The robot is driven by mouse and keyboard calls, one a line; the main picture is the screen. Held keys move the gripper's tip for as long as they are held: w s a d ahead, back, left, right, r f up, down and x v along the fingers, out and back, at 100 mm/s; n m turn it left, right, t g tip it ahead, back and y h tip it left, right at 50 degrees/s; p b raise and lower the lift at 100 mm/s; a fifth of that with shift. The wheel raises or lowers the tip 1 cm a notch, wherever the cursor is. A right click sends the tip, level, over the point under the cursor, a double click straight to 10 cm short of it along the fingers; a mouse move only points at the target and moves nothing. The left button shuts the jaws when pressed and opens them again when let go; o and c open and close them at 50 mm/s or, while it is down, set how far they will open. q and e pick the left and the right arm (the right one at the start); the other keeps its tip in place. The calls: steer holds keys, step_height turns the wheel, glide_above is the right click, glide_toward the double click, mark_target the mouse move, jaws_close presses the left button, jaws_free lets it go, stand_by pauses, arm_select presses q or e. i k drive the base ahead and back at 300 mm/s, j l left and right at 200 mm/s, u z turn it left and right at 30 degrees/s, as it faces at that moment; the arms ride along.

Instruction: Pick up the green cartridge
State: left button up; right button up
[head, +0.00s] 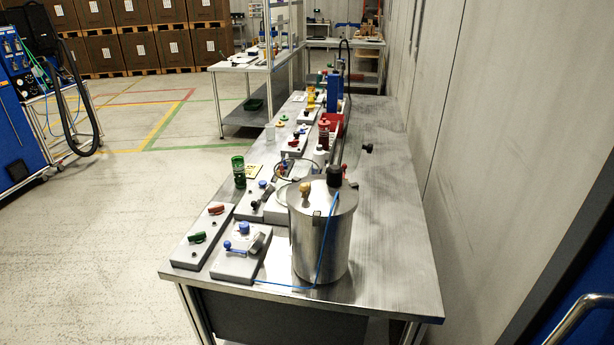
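A green cylinder (238,172), which looks like the green cartridge, stands upright at the left edge of the long workbench (390,240). A small yellow piece lies just to its right. It stands clear of the large metal drum. Neither of my grippers is in the head view.
A metal drum (322,235) with a blue hose stands at the bench's near end. Grey panels with coloured handles (203,235) line the left side. A red bin (334,125) sits farther back. The floor left of the bench is clear; a wall (470,130) runs along the right.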

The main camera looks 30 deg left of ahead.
mark_target(238, 165)
steer(key=j+z, duration=0.9)
steer(key=k+j+z, duration=0.2)
steer(key=j+z, duration=0.2)
steer(key=j, duration=0.15)
